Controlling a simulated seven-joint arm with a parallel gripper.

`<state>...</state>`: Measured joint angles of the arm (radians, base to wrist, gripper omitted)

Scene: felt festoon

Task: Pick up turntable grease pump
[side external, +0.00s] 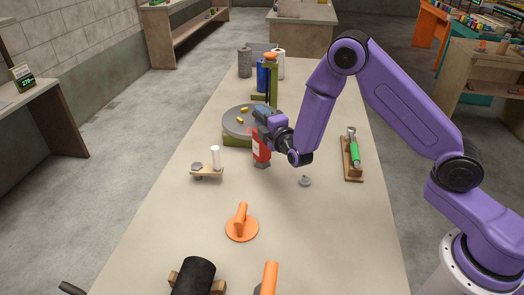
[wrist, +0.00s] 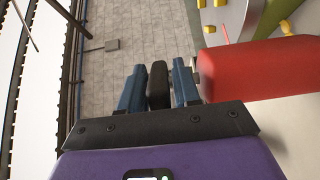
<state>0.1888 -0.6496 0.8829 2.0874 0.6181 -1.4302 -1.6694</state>
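The red grease pump (side external: 261,148) stands roughly upright beside the turntable (side external: 237,122), with a pale label on its side. In the wrist view its red body (wrist: 255,72) fills the right side, with a small metal part at its near end. My gripper (side external: 262,117) is at the pump's top. Its two blue fingers (wrist: 158,88) close around a black block (wrist: 158,85), which looks like the pump's handle; its joint with the red body is hidden behind a finger. I cannot tell whether the pump's base touches the table.
Yellow pieces (side external: 243,109) lie on the turntable. A post with an orange top (side external: 271,60) and several cylinders stand behind. A wooden stand with a white peg (side external: 216,158), an orange handled disc (side external: 241,228), a grey knob (side external: 305,181) and a green-handled tool (side external: 354,152) surround clear table.

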